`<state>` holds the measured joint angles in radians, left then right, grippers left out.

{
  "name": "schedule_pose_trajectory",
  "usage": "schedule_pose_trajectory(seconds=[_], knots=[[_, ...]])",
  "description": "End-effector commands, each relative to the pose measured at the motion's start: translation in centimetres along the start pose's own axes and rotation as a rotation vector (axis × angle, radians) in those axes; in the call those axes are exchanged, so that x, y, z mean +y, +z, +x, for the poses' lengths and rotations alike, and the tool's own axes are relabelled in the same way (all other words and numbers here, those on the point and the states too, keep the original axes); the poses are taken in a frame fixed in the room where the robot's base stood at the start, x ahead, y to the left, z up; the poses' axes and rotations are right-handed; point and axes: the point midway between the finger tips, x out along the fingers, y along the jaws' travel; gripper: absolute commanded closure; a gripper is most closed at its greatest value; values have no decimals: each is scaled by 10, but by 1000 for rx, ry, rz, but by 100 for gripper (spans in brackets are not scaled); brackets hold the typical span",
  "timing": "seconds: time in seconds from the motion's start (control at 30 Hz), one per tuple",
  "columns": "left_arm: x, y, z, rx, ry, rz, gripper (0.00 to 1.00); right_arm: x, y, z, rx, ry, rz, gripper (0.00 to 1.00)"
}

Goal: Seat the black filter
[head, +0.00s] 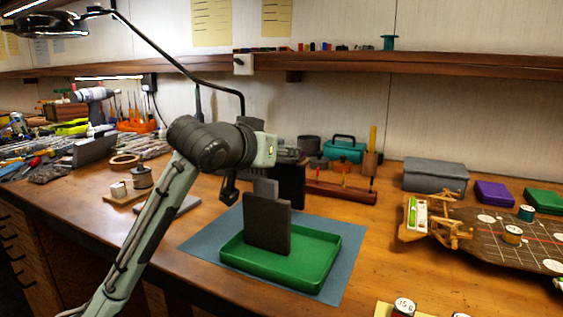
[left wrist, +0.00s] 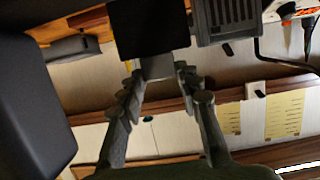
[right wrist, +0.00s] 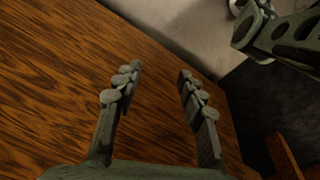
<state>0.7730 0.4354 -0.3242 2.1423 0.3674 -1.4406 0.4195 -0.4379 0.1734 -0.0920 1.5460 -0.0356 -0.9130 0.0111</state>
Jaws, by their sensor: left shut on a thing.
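My left gripper (head: 292,152) is over the tray area, its fingers partly hidden in the head view. In the left wrist view the fingers (left wrist: 166,82) are shut on a grey tab of a flat black piece (left wrist: 150,28), apparently the black filter. In the head view the black piece (head: 292,186) hangs upright below the gripper, behind a dark grey panel (head: 267,224). That panel stands upright in the green tray (head: 318,254). I cannot tell whether the black piece touches anything. My right gripper (right wrist: 158,82) is open and empty above brown wood.
A blue mat (head: 205,246) lies under the tray. A wooden racecar chassis (head: 480,228) with white-topped tins lies to the right. A grey box (head: 435,176) and a teal case (head: 344,150) stand behind. A lamp arm (head: 165,50) crosses overhead at left.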

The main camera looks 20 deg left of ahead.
Motion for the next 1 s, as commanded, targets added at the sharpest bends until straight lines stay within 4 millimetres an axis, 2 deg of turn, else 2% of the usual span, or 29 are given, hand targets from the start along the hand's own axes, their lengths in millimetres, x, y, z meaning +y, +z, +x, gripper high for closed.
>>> schedule_pose_trajectory(seconds=[0.17, 0.2, 0.5, 0.73, 0.87, 1.0], knots=[[-1, -33, -11, 7, 0, 0, 82, 1, -5, -5, 9, 1, 2, 60], [-13, -33, -14, 3, -6, 0, 82, 1, -5, -4, 10, 1, 2, 60], [-76, -65, -48, 3, -5, 0, 82, 5, -9, -11, 10, 3, 9, 60], [-104, -79, -62, 1, -2, 0, 82, 7, -17, -17, 24, 3, 17, 60], [-114, -94, -51, 2, 5, -9, 82, 7, -18, -19, 25, 3, 20, 60], [-124, -124, -15, 3, 15, -20, 82, 5, -16, -17, 24, 1, 19, 60]])
